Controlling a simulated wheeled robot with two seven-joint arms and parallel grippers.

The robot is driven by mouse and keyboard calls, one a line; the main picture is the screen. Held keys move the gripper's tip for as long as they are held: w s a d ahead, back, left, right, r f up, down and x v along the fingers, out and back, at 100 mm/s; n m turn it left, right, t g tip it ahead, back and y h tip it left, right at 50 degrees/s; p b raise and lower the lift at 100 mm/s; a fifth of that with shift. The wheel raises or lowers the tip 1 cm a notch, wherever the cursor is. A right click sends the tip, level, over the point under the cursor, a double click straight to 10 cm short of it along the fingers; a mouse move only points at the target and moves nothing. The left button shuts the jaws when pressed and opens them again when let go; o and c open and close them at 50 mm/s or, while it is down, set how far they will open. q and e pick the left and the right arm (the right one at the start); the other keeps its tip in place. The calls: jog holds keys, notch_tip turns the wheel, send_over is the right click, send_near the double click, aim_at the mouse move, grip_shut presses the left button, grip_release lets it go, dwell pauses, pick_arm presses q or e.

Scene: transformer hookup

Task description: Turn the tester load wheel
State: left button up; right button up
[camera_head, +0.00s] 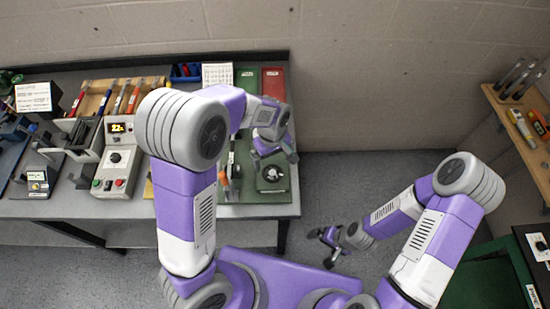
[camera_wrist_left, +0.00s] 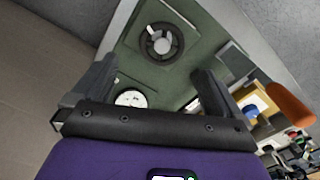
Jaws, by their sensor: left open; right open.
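The tester load wheel, a dark spoked wheel (camera_head: 272,174), sits on a green panel (camera_head: 262,190) at the bench's right end. In the left wrist view the wheel (camera_wrist_left: 161,42) lies beyond and between the fingertips, in a dark round surround, with a white gauge (camera_wrist_left: 130,98) nearer. My left gripper (camera_head: 274,160) is open and empty over the panel, just behind the wheel in the head view. It also shows in the left wrist view (camera_wrist_left: 155,75), apart from the wheel. My right gripper (camera_head: 323,248) is open and empty over the floor, right of the bench.
A grey tester box (camera_head: 117,165) with a lit display and knob stands on the bench. Orange-handled tools (camera_head: 232,172) lie left of the panel; an orange handle (camera_wrist_left: 290,105) shows in the wrist view. A red binder (camera_head: 273,82) lies behind. A wooden shelf (camera_head: 525,140) is at right.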

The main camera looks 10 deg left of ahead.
aim_at(272, 172)
pick_arm(q)
jog(key=f, duration=0.6)
jog(key=shift+s+f, duration=0.25)
jog(key=shift+f, duration=0.1)
jog(key=c, duration=1)
jog(key=shift+c, duration=0.2)
jog(key=m+b, duration=0.1)
jog(key=m, duration=0.2)
jog(key=shift+m, duration=0.3)
jog(key=shift+m+b, duration=0.45)
jog(key=shift+m, duration=1.45)
